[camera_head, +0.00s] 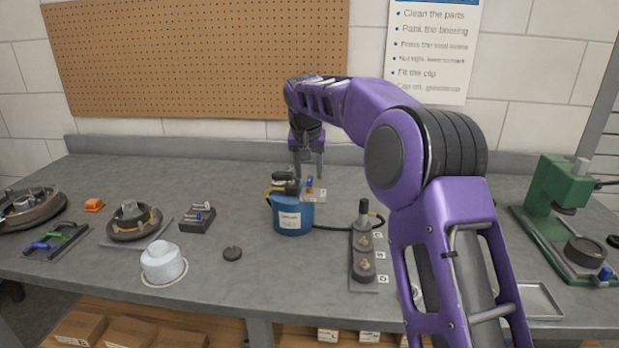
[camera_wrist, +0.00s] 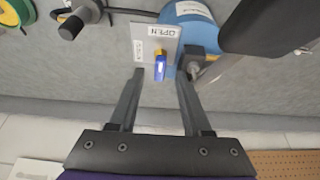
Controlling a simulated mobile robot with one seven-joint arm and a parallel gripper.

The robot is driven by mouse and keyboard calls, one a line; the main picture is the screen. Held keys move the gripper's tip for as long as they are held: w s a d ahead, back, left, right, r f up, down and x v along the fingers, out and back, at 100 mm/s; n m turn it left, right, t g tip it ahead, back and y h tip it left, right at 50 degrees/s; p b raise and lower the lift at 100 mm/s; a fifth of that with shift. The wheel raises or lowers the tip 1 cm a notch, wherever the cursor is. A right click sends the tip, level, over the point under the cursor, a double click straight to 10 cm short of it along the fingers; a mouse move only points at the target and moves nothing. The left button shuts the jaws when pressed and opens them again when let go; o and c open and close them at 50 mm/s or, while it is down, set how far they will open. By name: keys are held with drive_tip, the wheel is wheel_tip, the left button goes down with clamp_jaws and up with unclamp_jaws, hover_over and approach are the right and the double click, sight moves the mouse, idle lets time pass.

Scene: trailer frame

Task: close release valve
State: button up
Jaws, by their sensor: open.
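The release valve has a small blue lever (camera_wrist: 160,70) on a brass stem, in front of a pale plate (camera_wrist: 143,48). One plate label reads OPEN; the other is too small to read. In the head view the lever (camera_head: 309,183) and plate (camera_head: 318,196) sit at the top right of a blue tank (camera_head: 291,220) with a dark handle on top. My gripper (camera_head: 308,174) points down just above the valve. In the wrist view my gripper (camera_wrist: 160,78) is open, its two fingers on either side of the lever with gaps showing. Whether they reach its depth is unclear.
A black hose runs from the tank to a fixture plate (camera_head: 364,272) with several fittings on the right. A green press (camera_head: 553,195) stands at the far right. The bench behind the tank is clear.

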drive_tip(key=shift+x, duration=0.8)
clamp_jaws()
